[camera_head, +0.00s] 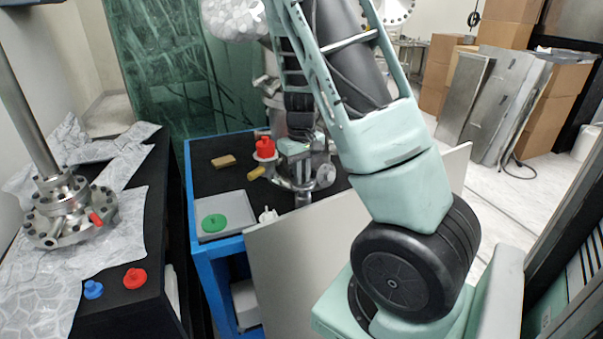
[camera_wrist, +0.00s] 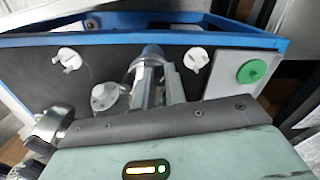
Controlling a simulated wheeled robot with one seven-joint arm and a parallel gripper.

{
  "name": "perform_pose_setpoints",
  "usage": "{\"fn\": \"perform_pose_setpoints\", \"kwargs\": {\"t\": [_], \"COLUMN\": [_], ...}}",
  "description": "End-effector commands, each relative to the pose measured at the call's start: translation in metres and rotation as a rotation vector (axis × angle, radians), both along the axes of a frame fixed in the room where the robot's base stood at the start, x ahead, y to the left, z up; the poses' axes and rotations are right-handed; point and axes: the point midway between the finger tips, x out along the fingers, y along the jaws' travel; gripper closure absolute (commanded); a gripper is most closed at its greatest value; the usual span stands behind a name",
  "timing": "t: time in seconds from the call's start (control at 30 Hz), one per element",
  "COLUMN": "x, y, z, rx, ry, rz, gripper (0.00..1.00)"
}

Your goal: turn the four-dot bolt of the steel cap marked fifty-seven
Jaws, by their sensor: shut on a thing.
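My gripper (camera_wrist: 155,72) shows in the wrist view as two grey fingers reaching over the dark top of the blue table. It is shut on a small part with a blue end, which I cannot name for certain. In the head view my arm largely hides the gripper, by a steel assembly (camera_head: 300,178) on the blue table. A round steel piece (camera_wrist: 104,96) lies left of the fingers in the wrist view, and part of another steel piece (camera_wrist: 52,124) shows at the lower left. No number, bolt or dots can be read on the steel.
The blue table (camera_head: 206,262) holds a grey tray (camera_head: 235,208) with a green disc (camera_head: 214,223), a red piece (camera_head: 264,147) and a tan block (camera_head: 223,161). White knobs (camera_wrist: 195,60) show in the wrist view. A bolted steel flange (camera_head: 58,215) stands on the left table. A pale panel (camera_head: 290,270) stands in front.

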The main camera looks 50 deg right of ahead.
Motion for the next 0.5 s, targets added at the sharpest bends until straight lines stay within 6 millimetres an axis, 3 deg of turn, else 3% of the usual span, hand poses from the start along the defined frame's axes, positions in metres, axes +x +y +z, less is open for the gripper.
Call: {"fn": "perform_pose_setpoints", "kwargs": {"t": [0.5], "x": [0.0004], "y": [-0.0009], "z": [0.0029], "rx": [-0.001], "ry": [0.0], "rz": [-0.354], "gripper": [1.0]}}
